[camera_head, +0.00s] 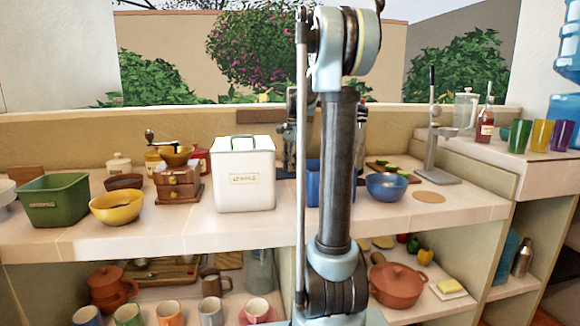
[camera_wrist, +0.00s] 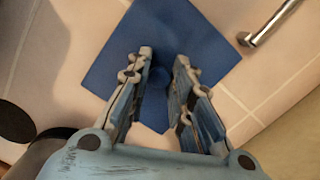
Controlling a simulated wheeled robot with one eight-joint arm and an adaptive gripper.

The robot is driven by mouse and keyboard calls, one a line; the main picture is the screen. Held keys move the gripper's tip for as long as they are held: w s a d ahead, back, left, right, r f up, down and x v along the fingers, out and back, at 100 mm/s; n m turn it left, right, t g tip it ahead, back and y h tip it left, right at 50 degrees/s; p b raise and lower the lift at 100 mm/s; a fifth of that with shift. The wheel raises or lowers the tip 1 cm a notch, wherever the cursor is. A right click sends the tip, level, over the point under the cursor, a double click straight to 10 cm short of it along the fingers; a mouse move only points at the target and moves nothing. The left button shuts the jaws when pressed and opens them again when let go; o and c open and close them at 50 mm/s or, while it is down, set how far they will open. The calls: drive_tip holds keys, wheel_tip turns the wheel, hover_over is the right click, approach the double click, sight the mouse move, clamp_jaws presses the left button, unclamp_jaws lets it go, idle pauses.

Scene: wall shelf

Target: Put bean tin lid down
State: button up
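A blue square panel with a small round knob (camera_wrist: 160,76), which looks like the bean tin lid (camera_wrist: 185,30), lies below my gripper in the wrist view. My gripper (camera_wrist: 163,60) has its two fingers apart, one on each side of the knob. I see a gap between fingers and knob, though contact lower down is hard to judge. In the head view, a blue box-like tin (camera_head: 313,184) stands on the counter, mostly hidden behind my arm. My gripper's fingertips are hidden there too. I cannot tell whether the panel rests on the tin or on the counter.
A white tin with a green handle (camera_head: 245,175) stands left of the blue tin. A blue bowl (camera_head: 386,188) and a grey press stand (camera_head: 437,165) are to the right. A metal bar (camera_wrist: 270,22) lies near the panel's right corner. Counter (camera_head: 345,222) in front is clear.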

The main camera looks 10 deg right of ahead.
drive_tip(key=shift+o, duration=0.5)
drive_tip(key=shift+r, duration=0.15)
wheel_tip(320, 180, up, 12)
drive_tip(key=d, duration=0.1)
drive_tip(key=shift+w+d, duration=0.15)
drive_tip(key=shift+w, duration=0.2)
